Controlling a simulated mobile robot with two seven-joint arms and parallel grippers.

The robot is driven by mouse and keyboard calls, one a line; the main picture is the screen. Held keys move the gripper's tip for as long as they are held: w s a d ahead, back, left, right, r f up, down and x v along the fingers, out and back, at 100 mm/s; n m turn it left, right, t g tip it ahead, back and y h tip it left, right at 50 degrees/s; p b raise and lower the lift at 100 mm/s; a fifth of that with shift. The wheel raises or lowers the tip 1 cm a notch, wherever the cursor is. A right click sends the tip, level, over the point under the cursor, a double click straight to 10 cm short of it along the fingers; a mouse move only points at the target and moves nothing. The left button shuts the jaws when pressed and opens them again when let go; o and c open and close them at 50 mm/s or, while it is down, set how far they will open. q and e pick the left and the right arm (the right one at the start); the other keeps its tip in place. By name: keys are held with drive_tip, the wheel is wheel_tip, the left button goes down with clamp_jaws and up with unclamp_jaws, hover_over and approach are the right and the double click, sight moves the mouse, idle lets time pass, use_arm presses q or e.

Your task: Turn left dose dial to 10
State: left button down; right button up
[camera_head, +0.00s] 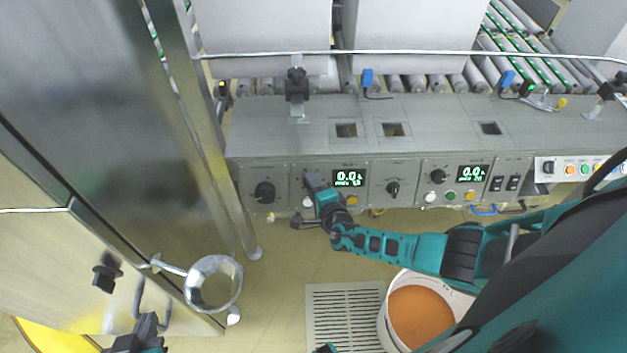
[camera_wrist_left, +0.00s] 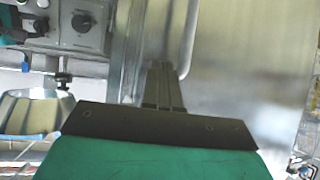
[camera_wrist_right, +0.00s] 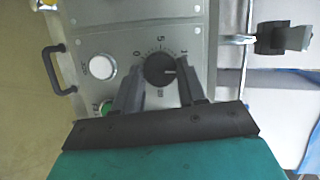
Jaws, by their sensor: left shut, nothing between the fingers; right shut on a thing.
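The left dose dial (camera_wrist_right: 160,68) is a black round knob on the grey panel in the right wrist view. Its scale shows 0 at left, 5 at top and a partly cut-off number starting with 1 at right. The white mark points right, slightly below that number. My right gripper (camera_wrist_right: 160,82) is shut on the dial, one finger on each side. In the head view my right gripper (camera_head: 314,184) hides the dial, left of a display (camera_head: 349,178) reading 0.0. My left gripper (camera_wrist_left: 162,75) is shut and empty; its hand (camera_head: 140,338) shows at lower left in the head view.
A metal ring (camera_head: 236,272) sticks out from the steel cabinet at left. A white bucket (camera_head: 384,322) with orange contents stands below my right arm.

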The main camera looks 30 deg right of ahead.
use_arm(q)
drive_tip(key=r+p, duration=0.2)
drive_tip(key=p, duration=0.1)
drive_tip(key=r+p, duration=0.1)
drive_tip(key=r, duration=0.1)
drive_tip(key=shift+s+a+p, duration=0.3)
drive_tip(key=shift+s+a, duration=0.05)
drive_tip(key=shift+s, duration=0.05)
use_arm(e)
drive_tip(key=n, duration=0.2)
drive_tip(key=n+g, duration=0.2)
drive_tip(key=n, duration=0.1)
drive_tip(key=shift+w+r+n, duration=0.2)
drive_tip(key=shift+r+n, duration=0.1)
use_arm(q)
drive_tip(key=shift+w+r, duration=0.1)
drive_tip(key=shift+w, duration=0.1)
use_arm(e)
drive_tip(key=o, duration=1.1)
drive_tip(key=shift+f, duration=0.1)
drive_tip(key=shift+c, duration=0.2)
use_arm(q)
drive_tip(key=shift+s, duration=0.1)
use_arm(e)
drive_tip(key=shift+s, duration=0.1)
